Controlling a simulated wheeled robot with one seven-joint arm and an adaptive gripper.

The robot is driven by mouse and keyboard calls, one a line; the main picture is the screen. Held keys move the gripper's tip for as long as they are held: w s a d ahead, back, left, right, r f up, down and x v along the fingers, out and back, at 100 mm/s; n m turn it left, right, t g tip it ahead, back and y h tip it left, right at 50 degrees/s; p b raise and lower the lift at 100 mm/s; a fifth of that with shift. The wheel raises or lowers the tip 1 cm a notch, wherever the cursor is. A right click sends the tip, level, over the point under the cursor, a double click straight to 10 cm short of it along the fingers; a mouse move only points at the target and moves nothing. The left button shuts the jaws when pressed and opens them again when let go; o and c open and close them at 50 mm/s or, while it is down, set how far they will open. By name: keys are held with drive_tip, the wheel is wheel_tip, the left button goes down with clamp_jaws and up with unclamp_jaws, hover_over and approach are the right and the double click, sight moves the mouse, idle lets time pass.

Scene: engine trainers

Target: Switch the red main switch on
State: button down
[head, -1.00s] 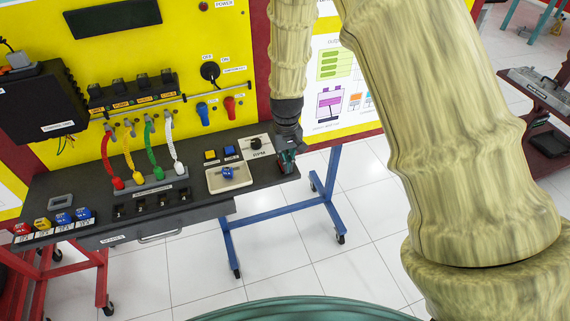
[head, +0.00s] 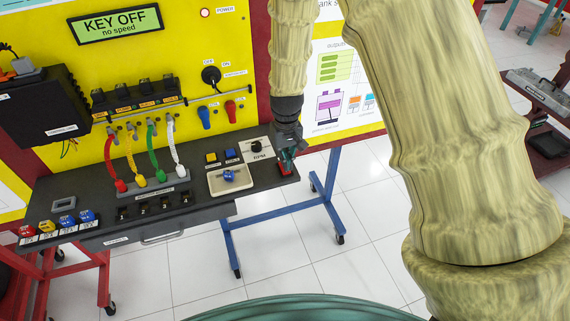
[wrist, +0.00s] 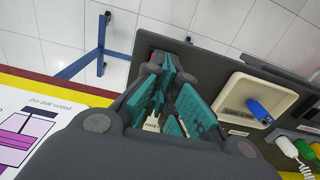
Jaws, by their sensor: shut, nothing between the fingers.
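My gripper (head: 287,158) is shut and empty, pointing down at the right end of the dark bench top (head: 262,184). Its teal fingers also show in the wrist view (wrist: 172,98). A bit of red (wrist: 153,54), likely the red main switch, shows beside the fingers at the bench's end; the fingers hide most of it. I cannot tell its lever position or whether the fingers touch it. The display (head: 117,25) on the yellow panel is lit green and reads "KEY OFF, no speed". The power lamp (head: 205,12) looks bright with a red rim.
Coloured cables (head: 153,155) stand farther left. White floor lies beyond the bench's right end.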

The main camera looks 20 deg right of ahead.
drive_tip(key=shift+r+p, duration=1.45)
drive_tip(key=shift+r, duration=0.7)
drive_tip(key=shift+d, duration=0.1)
